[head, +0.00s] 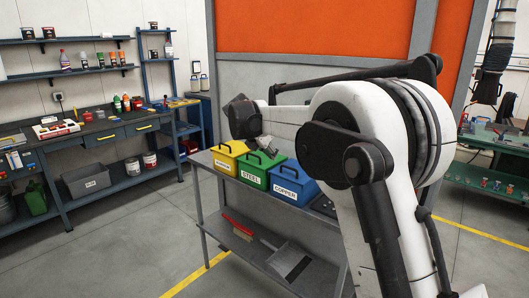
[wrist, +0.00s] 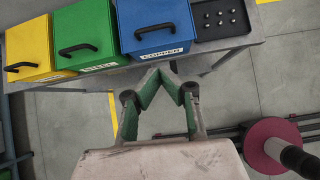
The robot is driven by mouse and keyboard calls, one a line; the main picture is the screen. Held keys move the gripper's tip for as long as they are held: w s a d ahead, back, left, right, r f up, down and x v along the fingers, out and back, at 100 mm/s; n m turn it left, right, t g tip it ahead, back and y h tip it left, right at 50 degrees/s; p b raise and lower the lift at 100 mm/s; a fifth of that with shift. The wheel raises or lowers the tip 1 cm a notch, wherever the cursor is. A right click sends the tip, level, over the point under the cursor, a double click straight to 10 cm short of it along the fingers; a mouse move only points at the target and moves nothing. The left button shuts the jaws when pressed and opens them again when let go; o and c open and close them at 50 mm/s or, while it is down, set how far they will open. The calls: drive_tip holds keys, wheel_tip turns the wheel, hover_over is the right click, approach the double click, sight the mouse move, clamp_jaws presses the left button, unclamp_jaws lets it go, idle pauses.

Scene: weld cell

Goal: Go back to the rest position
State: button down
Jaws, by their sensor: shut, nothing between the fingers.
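My gripper (wrist: 165,80) is shut and empty, its fingertips meeting in the middle of the wrist view. There it shows in front of the near edge of the grey bench, just below the blue box. In the head view my arm spans the right half, and my gripper (head: 264,142) shows small above the boxes. Its fingers are hard to make out there.
A yellow box (head: 226,157), a green steel box (head: 257,170) and a blue copper box (head: 287,188) stand in a row on the grey bench (head: 215,178). A black tray (wrist: 222,17) lies beside the blue box. A dustpan (head: 289,259) lies on the lower shelf. Open floor (head: 110,245) lies left.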

drive_tip(key=s+d+r+m+y, duration=0.15)
drive_tip(key=s+d+m, duration=0.25)
drive_tip(key=s, duration=0.5)
drive_tip(key=s+d+r+m+y, duration=0.1)
drive_tip(key=s+d+r+m, duration=0.15)
drive_tip(key=s+m, duration=0.45)
drive_tip(key=s+d+r+m+y, duration=0.15)
drive_tip(key=s+d, duration=0.25)
drive_tip(key=s, duration=0.7)
drive_tip(key=s+d+f+m, duration=0.1)
drive_tip(key=s+f+m, duration=0.3)
drive_tip(key=s, duration=0.4)
drive_tip(key=s+f+m+t+b, duration=0.1)
drive_tip(key=s+f+m, duration=0.3)
drive_tip(key=s, duration=0.4)
drive_tip(key=s+d+f+m+y, duration=0.1)
drive_tip(key=s+f+m, duration=0.3)
drive_tip(key=s+m, duration=0.2)
drive_tip(key=shift+s+d+f+b, duration=0.2)
drive_tip(key=shift+s+d+b, duration=0.15)
drive_tip(key=shift+s, duration=0.65)
